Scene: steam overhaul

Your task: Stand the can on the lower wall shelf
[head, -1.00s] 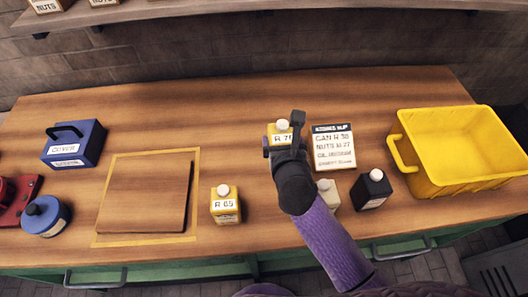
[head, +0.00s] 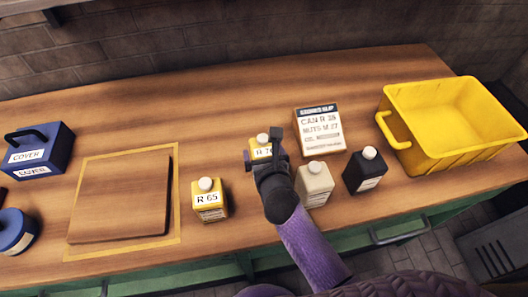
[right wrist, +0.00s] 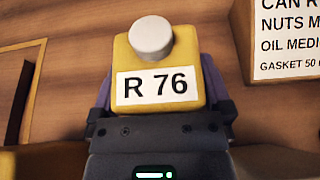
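A yellow can labelled R 76 (head: 262,151), with a pale round cap, is between the fingers of my right gripper (head: 263,160). In the right wrist view the can (right wrist: 157,90) is upright, with purple finger parts close against both sides. The gripper appears shut on it. I cannot tell how far its base is above the bench. Another yellow can labelled R 65 (head: 209,201) stands to the left. A wall shelf (head: 95,5) shows only as an edge at the top left. My left gripper is not in view.
A slip block (head: 319,130) lists a can, but its number is hard to read. A cream can (head: 314,184) and a black can (head: 365,171) stand right of my gripper. A yellow crate (head: 455,155), a wooden board (head: 120,195) and a blue box (head: 38,150) are on the bench.

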